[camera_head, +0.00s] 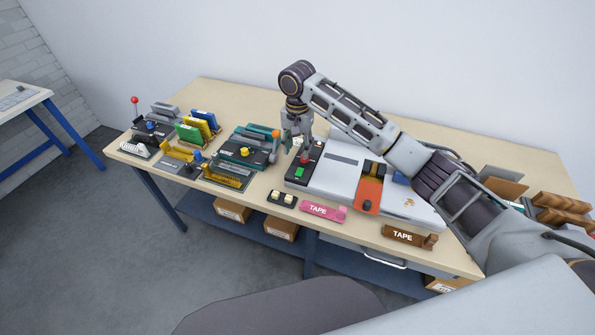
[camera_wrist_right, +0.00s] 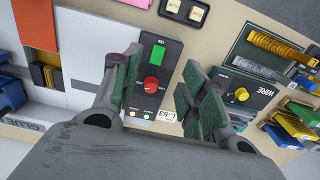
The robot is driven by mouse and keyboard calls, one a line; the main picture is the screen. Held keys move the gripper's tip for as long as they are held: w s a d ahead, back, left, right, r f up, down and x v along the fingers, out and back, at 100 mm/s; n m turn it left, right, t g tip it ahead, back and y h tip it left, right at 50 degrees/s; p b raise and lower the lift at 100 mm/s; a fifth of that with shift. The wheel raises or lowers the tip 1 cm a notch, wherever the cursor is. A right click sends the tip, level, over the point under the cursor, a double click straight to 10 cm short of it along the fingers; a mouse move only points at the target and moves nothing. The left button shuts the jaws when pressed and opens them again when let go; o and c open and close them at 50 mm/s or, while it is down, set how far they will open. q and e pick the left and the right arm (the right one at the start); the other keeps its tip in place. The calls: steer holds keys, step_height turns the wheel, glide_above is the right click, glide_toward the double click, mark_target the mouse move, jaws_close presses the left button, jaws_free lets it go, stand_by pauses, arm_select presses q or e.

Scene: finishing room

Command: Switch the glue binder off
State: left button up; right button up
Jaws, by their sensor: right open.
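The glue binder (camera_head: 334,175) is a pale grey-white machine on the bench; its body (camera_wrist_right: 85,45) also fills the left of the wrist view. At its left end in the head view is a dark control panel with a green rectangular button (camera_head: 299,172) and a red knob (camera_head: 305,158). The wrist view shows the green button (camera_wrist_right: 158,53) and red knob (camera_wrist_right: 151,84) clearly, with small indicator lights below. My right gripper (camera_head: 297,131) points down above the panel. In the wrist view its open fingers (camera_wrist_right: 160,78) stand either side of the knob, apparently not touching it. My left gripper is out of view.
Left of the binder stands a green machine (camera_head: 248,147) with a yellow knob, then more coloured devices. A two-switch plate (camera_head: 282,197) and pink (camera_head: 322,211) and brown (camera_head: 402,236) tape holders line the front edge. The bench (camera_head: 220,95) is clear behind.

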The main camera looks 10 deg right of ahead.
mark_target(298, 176)
step_height(298, 176, down, 12)
steer(key=shift+r+p, duration=0.1)
steer(key=shift+p, duration=0.35)
stand_by(0.4)
jaws_close()
